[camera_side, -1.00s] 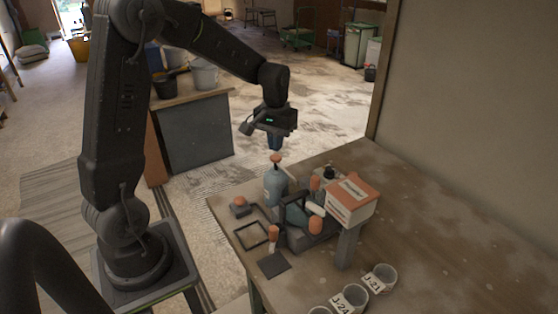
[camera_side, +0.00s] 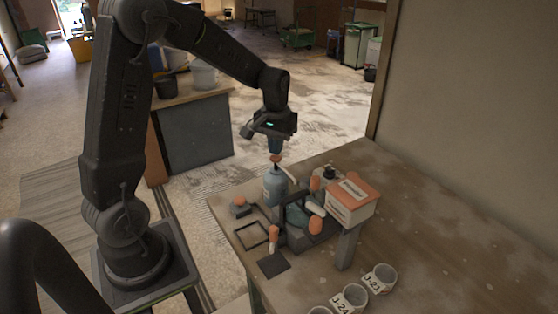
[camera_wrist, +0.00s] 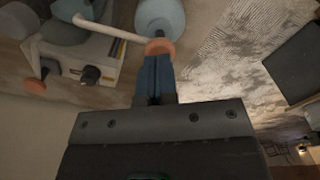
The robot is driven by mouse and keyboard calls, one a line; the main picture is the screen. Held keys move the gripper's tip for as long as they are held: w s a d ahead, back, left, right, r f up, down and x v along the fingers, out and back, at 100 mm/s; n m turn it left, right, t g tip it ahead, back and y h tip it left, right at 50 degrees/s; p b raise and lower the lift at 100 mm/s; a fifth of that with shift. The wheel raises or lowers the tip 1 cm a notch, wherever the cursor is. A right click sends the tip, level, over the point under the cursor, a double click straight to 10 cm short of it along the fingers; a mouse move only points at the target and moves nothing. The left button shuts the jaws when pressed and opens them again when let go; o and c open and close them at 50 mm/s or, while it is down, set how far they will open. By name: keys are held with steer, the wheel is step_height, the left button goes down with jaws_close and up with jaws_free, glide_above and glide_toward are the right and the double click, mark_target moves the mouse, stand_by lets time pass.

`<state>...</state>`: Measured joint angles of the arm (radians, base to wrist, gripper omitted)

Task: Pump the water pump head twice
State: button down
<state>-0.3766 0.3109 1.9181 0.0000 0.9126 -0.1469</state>
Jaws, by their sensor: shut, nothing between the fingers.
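The water pump is a blue-grey bottle (camera_side: 275,187) with an orange pump head (camera_side: 276,158), upright on the wooden table. My gripper (camera_side: 275,149) is shut and empty, pointing down directly above the pump head, with its tips at or very near the head's top. In the wrist view the blue fingertips (camera_wrist: 158,62) meet the edge of the orange head (camera_wrist: 159,47), and the bottle (camera_wrist: 160,16) shows beyond it. I cannot tell for sure whether they touch.
Right of the bottle stand an orange-and-white box (camera_side: 352,199) and a dark rack of orange-capped items. The table's right side is mostly clear.

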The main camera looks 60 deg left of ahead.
steer(key=shift+f, duration=1.25)
steer(key=shift+r, duration=1.8)
steer(key=shift+r, duration=0.1)
steer(key=shift+r, duration=2.9)
